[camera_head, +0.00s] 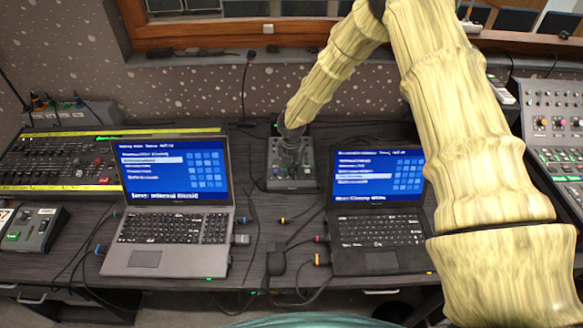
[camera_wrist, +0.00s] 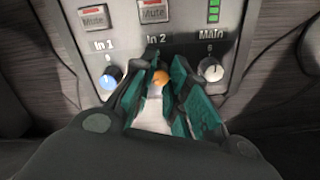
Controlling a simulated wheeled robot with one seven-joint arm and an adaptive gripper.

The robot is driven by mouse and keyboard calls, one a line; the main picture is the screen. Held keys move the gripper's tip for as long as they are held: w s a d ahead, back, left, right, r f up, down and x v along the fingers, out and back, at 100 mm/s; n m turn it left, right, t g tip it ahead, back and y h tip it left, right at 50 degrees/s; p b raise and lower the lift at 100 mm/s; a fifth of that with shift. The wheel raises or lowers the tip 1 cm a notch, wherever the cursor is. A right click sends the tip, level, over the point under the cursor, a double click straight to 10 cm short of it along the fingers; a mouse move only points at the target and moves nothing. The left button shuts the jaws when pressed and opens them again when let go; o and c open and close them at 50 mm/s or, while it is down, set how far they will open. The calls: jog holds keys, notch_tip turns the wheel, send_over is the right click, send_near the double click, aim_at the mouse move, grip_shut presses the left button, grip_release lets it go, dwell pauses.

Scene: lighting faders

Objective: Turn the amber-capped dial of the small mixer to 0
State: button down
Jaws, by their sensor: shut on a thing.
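The small mixer (camera_head: 291,180) sits on the desk between the two laptops in the head view. In the wrist view its grey panel (camera_wrist: 134,50) shows a blue-capped dial (camera_wrist: 111,78) under "In 1", the amber-capped dial (camera_wrist: 160,78) under "In 2" and a white-capped dial (camera_wrist: 211,70) under "Main". My gripper (camera_wrist: 160,92) has its teal fingers on both sides of the amber dial and is shut on it. The dial's pointer and scale are mostly hidden by the fingers. In the head view my gripper (camera_head: 291,134) covers part of the mixer.
A laptop (camera_head: 165,228) stands left of the mixer and another laptop (camera_head: 378,228) stands right. A large lighting console (camera_head: 60,160) is at the far left, and another mixer (camera_head: 555,125) at the far right. Cables (camera_head: 290,250) lie on the desk in front.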

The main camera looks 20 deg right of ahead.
jog(key=shift+w+d+r+n+p, duration=0.1)
jog(key=shift+n+p, duration=0.2)
jog(key=shift+n, duration=0.8)
jog(key=shift+w+n+p, duration=0.1)
jog(key=shift+n+p, duration=0.15)
jog(key=shift+n, duration=0.85)
jog(key=c, duration=1.3)
grip_release()
jog(key=shift+s, duration=0.1)
jog(key=shift+c, duration=0.2)
notch_tip(320, 180, up, 12)
jog(key=s, duration=0.1)
jog(key=shift+s+a, duration=0.15)
jog(key=shift+a, duration=0.05)
